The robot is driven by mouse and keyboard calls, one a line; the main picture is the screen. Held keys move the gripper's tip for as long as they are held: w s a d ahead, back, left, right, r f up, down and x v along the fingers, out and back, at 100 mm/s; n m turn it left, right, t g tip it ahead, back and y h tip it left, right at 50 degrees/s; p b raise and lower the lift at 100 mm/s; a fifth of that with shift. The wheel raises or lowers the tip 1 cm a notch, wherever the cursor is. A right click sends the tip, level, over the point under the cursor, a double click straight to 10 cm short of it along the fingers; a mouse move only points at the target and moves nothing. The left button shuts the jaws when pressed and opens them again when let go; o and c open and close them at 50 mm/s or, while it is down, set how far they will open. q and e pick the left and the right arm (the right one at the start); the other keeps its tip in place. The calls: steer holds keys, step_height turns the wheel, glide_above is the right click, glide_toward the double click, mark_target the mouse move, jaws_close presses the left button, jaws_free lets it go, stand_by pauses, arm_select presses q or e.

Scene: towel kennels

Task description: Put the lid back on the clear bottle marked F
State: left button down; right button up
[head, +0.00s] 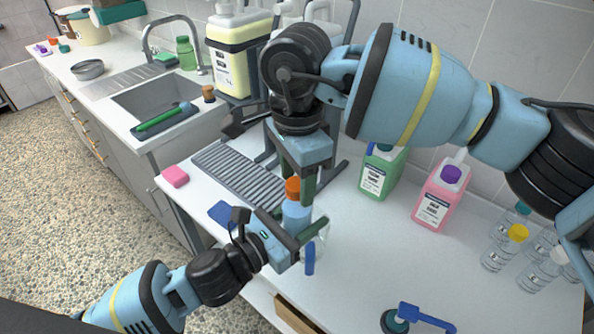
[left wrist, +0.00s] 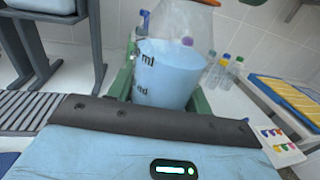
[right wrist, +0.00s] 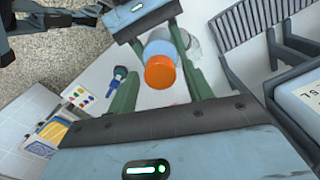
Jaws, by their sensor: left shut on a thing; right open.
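A clear bottle with blue liquid (head: 296,217) stands upright on the counter side of my grippers. It also shows in the left wrist view (left wrist: 170,75), with dark lettering partly visible; I cannot make out an F. An orange lid (head: 293,187) sits on the bottle's top, also seen in the right wrist view (right wrist: 160,72); I cannot tell if it is screwed tight. My left gripper (head: 298,236) is shut on the bottle's body. My right gripper (head: 297,180) points down from above, open, with its fingers (right wrist: 160,85) on either side of the lid.
A pink bottle (head: 437,197) and a green bottle (head: 377,176) stand behind to the right. Several small clear bottles, one with a yellow cap (head: 518,233), stand at the far right. A grey drying mat (head: 240,178) and a pink sponge (head: 175,176) lie left.

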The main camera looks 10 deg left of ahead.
steer(key=shift+c, duration=0.2)
steer(key=c, duration=1)
steer(key=o, duration=1.2)
steer(key=shift+r, duration=0.15)
step_height(320, 180, up, 12)
steer(key=shift+f, duration=0.1)
